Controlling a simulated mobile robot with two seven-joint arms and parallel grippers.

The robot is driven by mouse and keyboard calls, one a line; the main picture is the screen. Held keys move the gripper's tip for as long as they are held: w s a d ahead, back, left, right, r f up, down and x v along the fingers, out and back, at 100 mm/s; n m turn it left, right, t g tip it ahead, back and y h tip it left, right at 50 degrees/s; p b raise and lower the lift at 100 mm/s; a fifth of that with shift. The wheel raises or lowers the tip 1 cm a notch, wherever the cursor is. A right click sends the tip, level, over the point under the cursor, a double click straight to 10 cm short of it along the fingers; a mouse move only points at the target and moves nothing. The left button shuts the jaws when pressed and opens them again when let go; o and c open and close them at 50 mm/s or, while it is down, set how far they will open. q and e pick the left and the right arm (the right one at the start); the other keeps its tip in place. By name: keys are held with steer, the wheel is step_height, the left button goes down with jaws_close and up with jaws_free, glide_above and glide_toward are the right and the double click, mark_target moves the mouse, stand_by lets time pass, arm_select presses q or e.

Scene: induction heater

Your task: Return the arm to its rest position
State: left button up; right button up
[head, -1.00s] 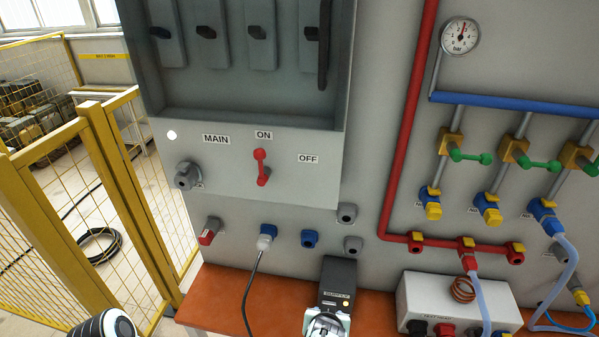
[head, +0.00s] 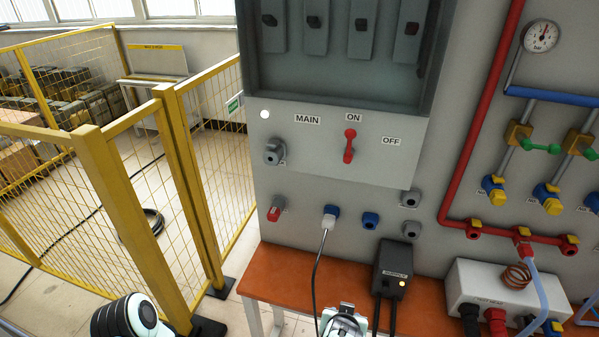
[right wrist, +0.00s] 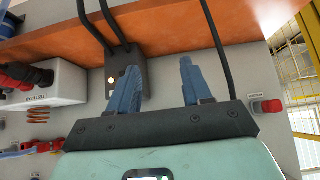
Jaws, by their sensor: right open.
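My right gripper (right wrist: 160,80) is open in the right wrist view, with its two blue fingers apart and nothing between them. Behind the fingers are the black supply box (right wrist: 128,90) with a lit lamp and the orange bench (right wrist: 180,28). In the head view a pale part of my arm shows at the bottom centre, just below the supply box (head: 392,270); its fingers cannot be made out there. A rounded black and white part of my arm shows at the bottom left. My left gripper is not in view.
The grey panel (head: 300,180) carries a red main switch (head: 350,146) pointing up toward ON. A dark cable (head: 317,275) hangs from a plug in front of the orange bench (head: 270,272). A white box (head: 475,285) stands right. A yellow mesh fence (head: 105,190) is left.

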steer(key=s+d+f+n+g, duration=0.1)
steer(key=s+d+f+g, duration=0.3)
steer(key=f, duration=0.6)
steer(key=s+d+f+g, duration=0.2)
steer(key=s+d+f, duration=0.3)
steer(key=f, duration=0.5)
steer(key=s+a+f+m+g+y, duration=0.1)
steer(key=s+a+f+y, duration=0.5)
steer(key=s+a+f, duration=0.2)
steer(key=shift+s+f+m, duration=0.2)
steer(key=shift+s+m, duration=0.1)
steer(key=shift+s, duration=0.7)
